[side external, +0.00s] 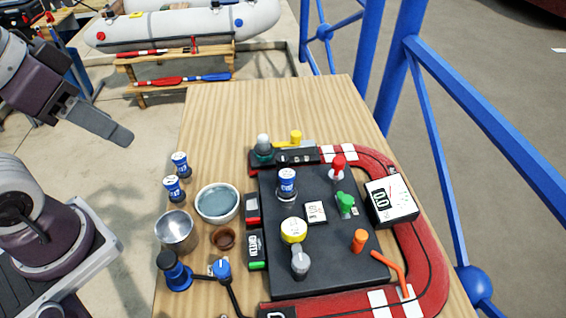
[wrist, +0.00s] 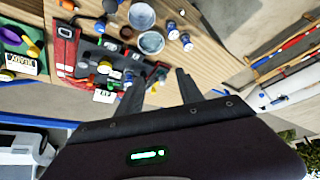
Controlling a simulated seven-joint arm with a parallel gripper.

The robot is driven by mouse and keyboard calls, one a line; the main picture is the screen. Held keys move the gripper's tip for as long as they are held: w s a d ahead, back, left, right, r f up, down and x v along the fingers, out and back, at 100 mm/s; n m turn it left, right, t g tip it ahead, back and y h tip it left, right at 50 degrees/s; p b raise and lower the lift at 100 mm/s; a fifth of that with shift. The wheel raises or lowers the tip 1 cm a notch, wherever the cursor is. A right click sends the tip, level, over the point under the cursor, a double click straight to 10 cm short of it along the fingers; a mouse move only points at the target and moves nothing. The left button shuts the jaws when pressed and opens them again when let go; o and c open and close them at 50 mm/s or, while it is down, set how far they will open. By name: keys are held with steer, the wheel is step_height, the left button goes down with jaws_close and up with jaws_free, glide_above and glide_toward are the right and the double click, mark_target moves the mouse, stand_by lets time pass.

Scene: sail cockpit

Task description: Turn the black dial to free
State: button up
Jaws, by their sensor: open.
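A dark panel (side external: 325,275) lies on the wooden table and carries several coloured knobs and parts. A grey knob (side external: 300,263) stands at its near edge, with a yellow-topped knob (side external: 293,230) behind it. A dark-topped knob on a blue base (side external: 168,265) stands at the table's left edge. I cannot tell which of these is the black dial, and no "free" mark is readable. My gripper (side external: 122,135) is in the air left of the table, well apart from the panel. In the wrist view my gripper (wrist: 158,88) has its two fingers spread, with nothing between them.
A red track (side external: 428,270) curves around the panel, and a white meter (side external: 391,200) sits at its right. A bowl (side external: 217,203), a metal cup (side external: 176,232) and small blue-and-white cylinders (side external: 180,165) stand at left. The table's far end is clear. Blue railings (side external: 440,130) rise at right.

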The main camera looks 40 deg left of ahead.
steer(key=w+d+n+g+h, duration=0.25)
steer(key=w+n, duration=0.35)
steer(key=w, duration=0.3)
steer(key=n+g+h, duration=0.2)
steer(key=n+g, duration=0.1)
steer(key=n, duration=0.9)
glide_toward(282, 157)
steer(key=x, duration=0.7)
steer(key=shift+d+f, duration=0.1)
steer(key=shift+f, duration=0.25)
steer(key=shift+d+f, duration=0.15)
steer(key=shift+f, duration=0.25)
jaws_close()
